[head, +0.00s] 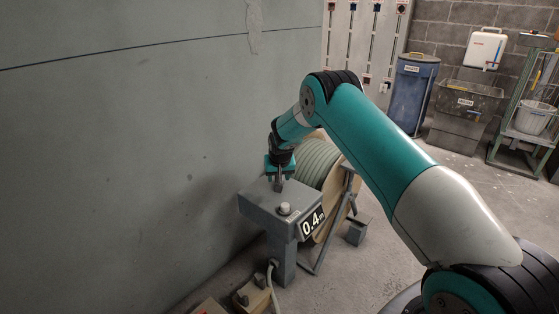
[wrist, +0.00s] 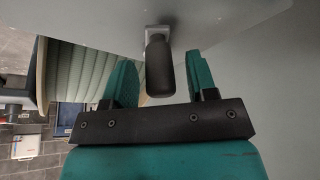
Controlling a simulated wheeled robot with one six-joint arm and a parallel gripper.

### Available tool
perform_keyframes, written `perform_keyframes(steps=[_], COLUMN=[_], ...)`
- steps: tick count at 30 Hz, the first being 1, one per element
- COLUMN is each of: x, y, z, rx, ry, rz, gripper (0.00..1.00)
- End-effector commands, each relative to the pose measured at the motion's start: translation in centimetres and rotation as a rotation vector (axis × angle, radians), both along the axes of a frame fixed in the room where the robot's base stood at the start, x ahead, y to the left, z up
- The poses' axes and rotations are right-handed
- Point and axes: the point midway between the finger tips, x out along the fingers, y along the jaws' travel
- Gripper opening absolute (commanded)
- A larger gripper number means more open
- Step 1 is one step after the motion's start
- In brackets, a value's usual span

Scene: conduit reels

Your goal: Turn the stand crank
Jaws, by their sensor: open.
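The grey stand box (head: 262,205) is on a post beside the reel, with a 0.4 readout (head: 312,222) and a pale round knob (head: 284,208) on it. The crank handle is a black grip (wrist: 160,68) on a small metal bracket (wrist: 157,32) in the wrist view. My gripper (head: 280,184) points down at the far part of the box top. In the wrist view its teal fingers stand open on either side of the black grip, with gaps on both sides. In the head view the gripper hides most of the crank.
A wooden-flanged reel of pale green conduit (head: 318,163) stands right behind the box on a dark frame. A grey wall (head: 120,150) is close on the left. A cable and a small box (head: 250,296) lie at the post's foot. Open floor lies right.

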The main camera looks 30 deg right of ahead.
Motion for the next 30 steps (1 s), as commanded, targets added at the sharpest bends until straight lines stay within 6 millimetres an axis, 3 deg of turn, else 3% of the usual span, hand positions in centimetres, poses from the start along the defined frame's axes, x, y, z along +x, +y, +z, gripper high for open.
perform_keyframes(steps=[15,21,30], x=[-4.5,-5.5,-5.8], y=[1.7,2.1,2.2], z=[11.9,14.2,14.8], rx=[0.0,-0.001,0.0], ry=[-0.003,-0.002,-0.001], rz=[0.0,0.0,0.0], gripper=[0.52,0.52,0.52])
